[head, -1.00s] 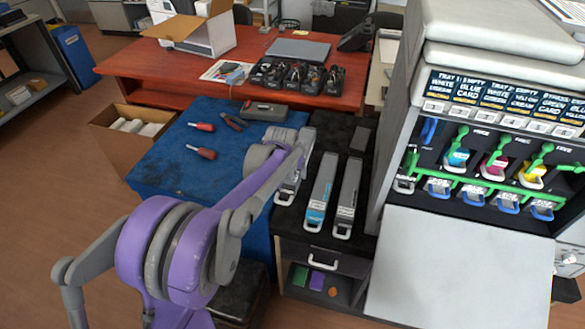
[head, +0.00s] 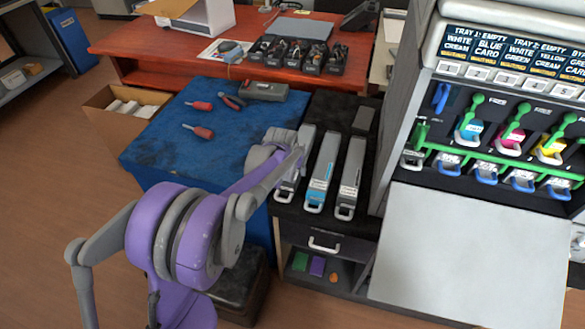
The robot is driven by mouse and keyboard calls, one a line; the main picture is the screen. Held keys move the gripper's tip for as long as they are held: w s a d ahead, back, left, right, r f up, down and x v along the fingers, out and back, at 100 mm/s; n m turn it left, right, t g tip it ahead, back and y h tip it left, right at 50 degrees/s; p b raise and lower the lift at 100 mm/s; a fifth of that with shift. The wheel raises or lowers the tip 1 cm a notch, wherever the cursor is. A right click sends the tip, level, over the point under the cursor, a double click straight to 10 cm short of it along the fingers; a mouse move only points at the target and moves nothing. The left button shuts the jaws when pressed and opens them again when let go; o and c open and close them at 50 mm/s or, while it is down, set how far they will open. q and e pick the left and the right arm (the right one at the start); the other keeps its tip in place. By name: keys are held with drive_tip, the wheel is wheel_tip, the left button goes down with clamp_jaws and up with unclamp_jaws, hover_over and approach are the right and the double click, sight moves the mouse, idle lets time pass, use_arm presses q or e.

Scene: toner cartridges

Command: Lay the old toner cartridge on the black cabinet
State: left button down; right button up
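The black cabinet (head: 287,221) stands beside the printer, with a dark top. My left gripper (head: 291,158) is over the left part of that top, around the leftmost grey cartridge (head: 293,185). I take this as the old toner cartridge, since it moves with the gripper. The fingers look shut on it, though they are small and partly hidden by the wrist. The cartridge lies lengthwise with its white handle toward the front. I cannot tell whether it touches the top. My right gripper is not in view.
A cartridge with a blue label (head: 321,175) and a grey cartridge (head: 350,180) lie side by side just right of the held one. A small grey block (head: 364,119) is behind them. The open printer (head: 480,130) borders the right; a blue-covered table (head: 165,150) borders the left.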

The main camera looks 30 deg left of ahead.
use_arm(q)
drive_tip(key=shift+f, duration=0.15)
drive_tip(key=shift+f+b, duration=0.35)
unclamp_jaws()
drive_tip(key=p+v, duration=0.2)
drive_tip(key=v, duration=0.9)
drive_tip(key=shift+d+f, duration=0.1)
